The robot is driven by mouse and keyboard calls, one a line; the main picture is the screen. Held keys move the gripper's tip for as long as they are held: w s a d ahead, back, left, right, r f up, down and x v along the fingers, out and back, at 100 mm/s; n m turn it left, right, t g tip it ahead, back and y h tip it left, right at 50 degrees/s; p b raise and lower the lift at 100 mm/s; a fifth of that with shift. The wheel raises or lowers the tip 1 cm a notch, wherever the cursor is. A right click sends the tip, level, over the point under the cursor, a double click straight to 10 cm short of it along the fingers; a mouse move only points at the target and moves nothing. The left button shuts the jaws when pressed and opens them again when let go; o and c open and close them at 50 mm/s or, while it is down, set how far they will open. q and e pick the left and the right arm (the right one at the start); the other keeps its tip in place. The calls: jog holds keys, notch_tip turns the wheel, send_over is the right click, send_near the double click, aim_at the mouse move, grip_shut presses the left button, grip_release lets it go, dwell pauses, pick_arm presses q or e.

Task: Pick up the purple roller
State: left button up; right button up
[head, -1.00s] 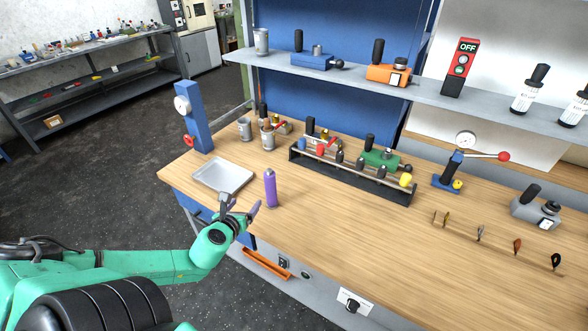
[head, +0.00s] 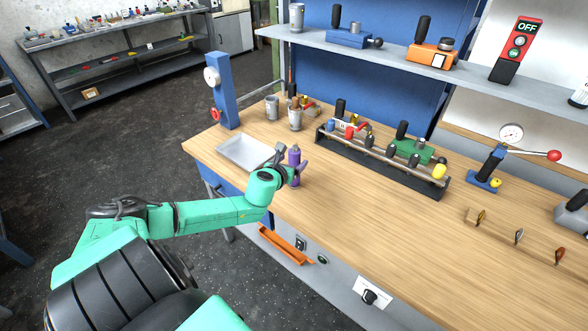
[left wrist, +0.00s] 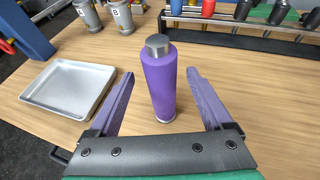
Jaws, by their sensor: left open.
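The purple roller (left wrist: 161,82) stands upright on the wooden workbench and has a dark grey cap on top. In the head view the purple roller (head: 294,156) is partly hidden by my left gripper (head: 292,168). In the left wrist view my left gripper (left wrist: 164,95) is open, with one purple finger on each side of the roller. Gaps show between the roller and both fingers. My right gripper is not in view.
A shallow metal tray (head: 225,148) lies left of the roller. Metal cups (head: 295,120) and a blue post (head: 224,95) stand behind. A black rack (head: 330,145) with several tools is to the right. The bench front is mostly clear.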

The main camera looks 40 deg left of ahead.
pick_arm(q)
jog(key=x, duration=0.2)
jog(key=shift+w+f, duration=0.15)
jog(key=shift+w, duration=0.2)
jog(key=shift+s, duration=0.1)
jog(key=shift+c, duration=1.3)
grip_shut()
